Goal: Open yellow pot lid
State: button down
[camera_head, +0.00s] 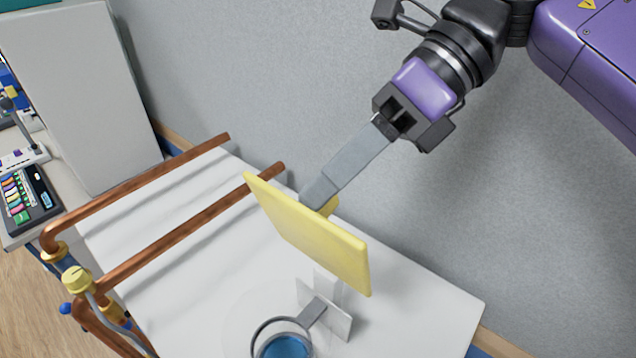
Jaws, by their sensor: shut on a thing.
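A flat, square yellow lid (308,238) is tilted steeply, with its broad face toward the camera, and appears to be above the white table. My gripper (319,196) reaches down from the upper right. Its long grey fingers are shut on the lid at its back side, beside a small yellow part that looks like the handle. The lid's edge hides the exact grip. No yellow pot body shows; the lid covers part of the table behind it.
Copper pipes (180,223) run along the left. A grey wall is behind. A bench with a coloured device (28,198) is at far left.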

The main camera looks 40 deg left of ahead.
jog(key=shift+w+d+f+g+p, duration=0.1)
jog(key=shift+w+f+g+p, duration=0.3)
jog(key=shift+w+f, duration=0.8)
jog(key=shift+f, duration=0.1)
jog(key=shift+s, duration=0.1)
jog(key=c, duration=1.3)
grip_release()
jog(key=shift+o, duration=0.3)
jog(key=shift+f, duration=0.1)
jog(key=shift+r, duration=0.25)
